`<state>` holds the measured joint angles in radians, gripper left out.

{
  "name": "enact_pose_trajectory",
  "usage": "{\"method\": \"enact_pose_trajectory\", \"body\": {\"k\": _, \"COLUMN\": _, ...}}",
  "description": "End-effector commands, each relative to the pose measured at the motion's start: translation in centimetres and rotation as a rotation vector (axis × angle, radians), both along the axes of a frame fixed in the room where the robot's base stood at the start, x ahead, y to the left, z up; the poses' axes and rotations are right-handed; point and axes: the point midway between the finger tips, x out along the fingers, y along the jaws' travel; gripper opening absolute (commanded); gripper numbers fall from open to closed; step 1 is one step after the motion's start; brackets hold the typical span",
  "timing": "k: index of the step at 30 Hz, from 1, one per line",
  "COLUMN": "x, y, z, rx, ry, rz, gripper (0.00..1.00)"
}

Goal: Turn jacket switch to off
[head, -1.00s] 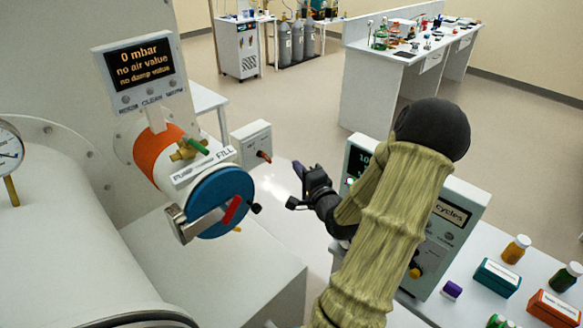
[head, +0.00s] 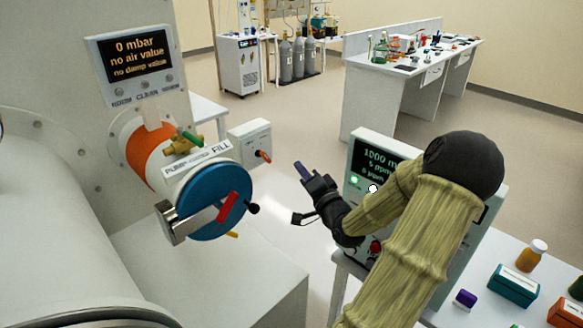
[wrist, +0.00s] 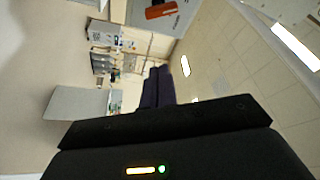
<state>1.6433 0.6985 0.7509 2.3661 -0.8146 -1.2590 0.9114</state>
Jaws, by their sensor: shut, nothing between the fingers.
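My gripper (head: 300,170) is in the middle of the head view, with its dark purple fingers together and nothing between them. The closed fingers (wrist: 157,88) also show in the middle of the wrist view. A small light-grey box (head: 245,143) with a red-orange knob (head: 263,156) is up and left of my gripper, apart from it; it may be the jacket switch, but I cannot read its label. A white instrument (head: 355,150) with a lit green display stands behind my forearm. My arm hides much of its front; a red knob (head: 375,247) shows low on it.
The blue round door (head: 205,190) with its red-handled lever is left of my gripper, below a display panel (head: 133,55). Bottles and small boxes, including a teal box (head: 514,286), stand on the right bench. Open floor lies beyond my gripper.

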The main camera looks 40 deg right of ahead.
Motion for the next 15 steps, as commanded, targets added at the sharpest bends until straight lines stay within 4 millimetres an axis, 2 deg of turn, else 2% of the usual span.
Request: {"method": "enact_pose_trajectory", "body": {"k": 15, "x": 7.5, "y": -1.8, "z": 1.5, "rx": 0.002, "ry": -0.001, "rz": 0.002, "gripper": 0.00}}
